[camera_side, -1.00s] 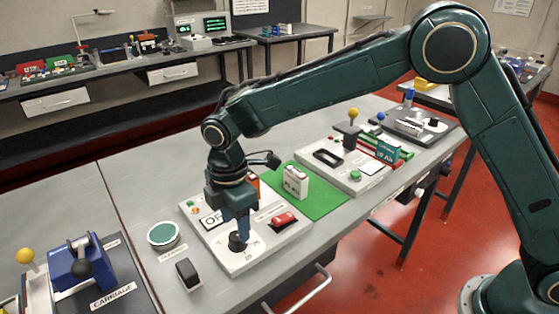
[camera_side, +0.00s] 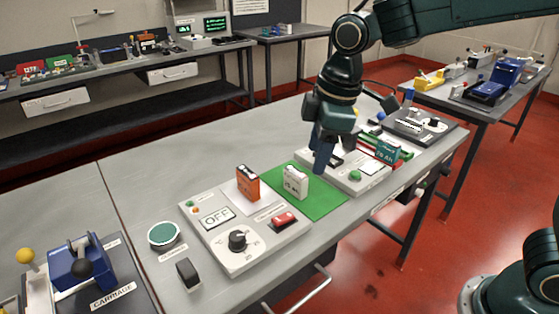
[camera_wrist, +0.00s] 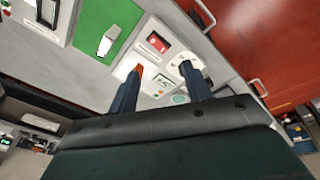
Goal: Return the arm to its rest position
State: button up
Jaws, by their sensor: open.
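My gripper (camera_side: 322,158) hangs in the air above the right part of the green mat (camera_side: 320,205), apart from the bench items. In the wrist view its two blue fingers (camera_wrist: 166,80) are spread, with nothing held between them. A white battery (camera_side: 295,182) stands on the green mat. An orange battery (camera_side: 248,183) stands on the grey panel with the OFF display (camera_side: 217,218). The panel's black knob (camera_side: 238,240) and red switch (camera_side: 284,219) are uncovered.
A panel with red and green rails (camera_side: 380,150) lies behind the gripper. A blue carriage device (camera_side: 78,262) sits at the left. A green round button (camera_side: 163,234) and a black switch (camera_side: 188,273) are at the front. The bench's back left is clear.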

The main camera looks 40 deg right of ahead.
jog(key=s+d+r+m+t, duration=0.1)
jog(key=s+d+m, duration=0.4)
jog(key=s, duration=0.5)
jog(key=s+d+r+m+t, duration=0.1)
jog(key=s+d+m, duration=0.4)
jog(key=s, duration=0.5)
jog(key=shift+d+m+t+h, duration=0.3)
jog(key=shift+d+t, duration=0.5)
jog(key=shift+d, duration=0.35)
